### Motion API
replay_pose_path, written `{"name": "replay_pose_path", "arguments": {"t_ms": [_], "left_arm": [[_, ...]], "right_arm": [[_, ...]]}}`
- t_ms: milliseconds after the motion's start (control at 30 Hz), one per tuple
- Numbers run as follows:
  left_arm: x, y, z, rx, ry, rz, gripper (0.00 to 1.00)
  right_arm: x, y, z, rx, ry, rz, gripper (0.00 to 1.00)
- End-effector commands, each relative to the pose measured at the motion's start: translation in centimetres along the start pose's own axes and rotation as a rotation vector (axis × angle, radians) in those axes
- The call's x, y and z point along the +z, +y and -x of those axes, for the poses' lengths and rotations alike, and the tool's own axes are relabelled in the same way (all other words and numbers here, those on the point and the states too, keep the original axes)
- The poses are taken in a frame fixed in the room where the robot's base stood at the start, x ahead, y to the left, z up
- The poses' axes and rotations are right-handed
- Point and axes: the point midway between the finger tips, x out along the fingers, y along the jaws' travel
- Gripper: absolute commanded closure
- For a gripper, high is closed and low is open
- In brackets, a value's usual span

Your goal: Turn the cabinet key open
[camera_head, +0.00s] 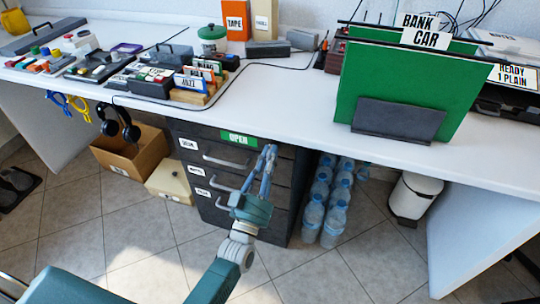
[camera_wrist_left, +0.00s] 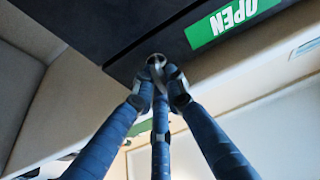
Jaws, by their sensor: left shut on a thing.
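The dark cabinet (camera_head: 297,190) stands under the white desk, with three labelled drawers and a green OPEN label (camera_head: 238,138) near its top. The label also shows upside down in the left wrist view (camera_wrist_left: 232,18). My left gripper (camera_head: 269,152) reaches the top right of the cabinet front, right of the label. In the left wrist view, its blue fingers (camera_wrist_left: 160,78) are shut on a small round metal key (camera_wrist_left: 156,60) at the dark cabinet front. The fingers hide most of the key, and its turn angle cannot be told. My right gripper is not in view.
The white desk (camera_head: 300,110) overhangs the cabinet. Water bottles (camera_head: 326,205) stand right of it, with a white bin (camera_head: 413,198) beyond. Cardboard boxes (camera_head: 130,158) and hanging headphones (camera_head: 118,124) are at left. Tiled floor in front is clear.

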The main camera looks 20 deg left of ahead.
Motion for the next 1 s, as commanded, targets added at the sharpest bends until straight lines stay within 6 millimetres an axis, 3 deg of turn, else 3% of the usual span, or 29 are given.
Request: {"name": "replay_pose_path", "arguments": {"t_ms": [567,600,633,1000], "left_arm": [[0.19,0.03,0.11,-0.012,-0.005,0.030,1.00],[0.18,0.03,0.11,-0.011,-0.005,0.030,0.82],[0.18,0.03,0.10,-0.011,-0.005,0.030,0.80],[0.15,0.02,0.59,-0.011,-0.004,0.028,0.80]], "right_arm": [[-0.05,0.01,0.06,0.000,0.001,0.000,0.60],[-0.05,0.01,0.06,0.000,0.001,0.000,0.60],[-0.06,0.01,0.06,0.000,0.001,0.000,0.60],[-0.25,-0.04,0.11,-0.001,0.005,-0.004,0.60]]}}
